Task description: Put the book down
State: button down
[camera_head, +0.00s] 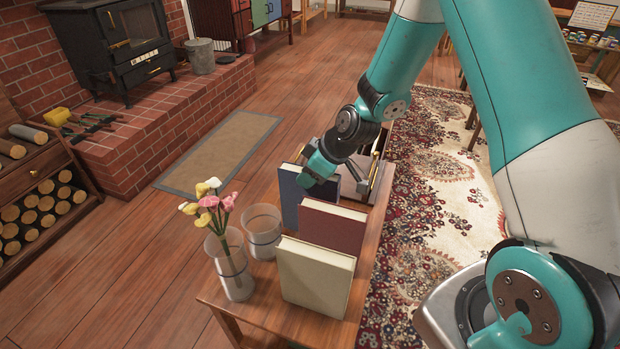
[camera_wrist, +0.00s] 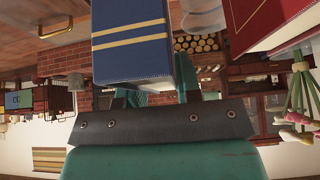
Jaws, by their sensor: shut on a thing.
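My gripper (camera_head: 309,181) is at the upper edge of a blue book (camera_head: 290,203) on the small wooden table. In the wrist view, the blue book (camera_wrist: 130,38) has gold stripes and sits between the jaws of my gripper (camera_wrist: 152,92), which are shut on it. In the head view the book looks upright. Its lower edge is hidden behind the red book and the glass, so I cannot tell whether it touches the table.
A red book (camera_head: 332,228) and a cream book (camera_head: 314,279) stand in front on the table (camera_head: 215,301). An empty glass (camera_head: 262,238) and a glass vase (camera_head: 234,272) with flowers stand to their left. A dark open box (camera_head: 376,172) is behind, to the right.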

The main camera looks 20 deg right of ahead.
jog(key=shift+f, duration=0.65)
jog(key=shift+f, duration=0.2)
jog(key=c, duration=0.8)
grip_release()
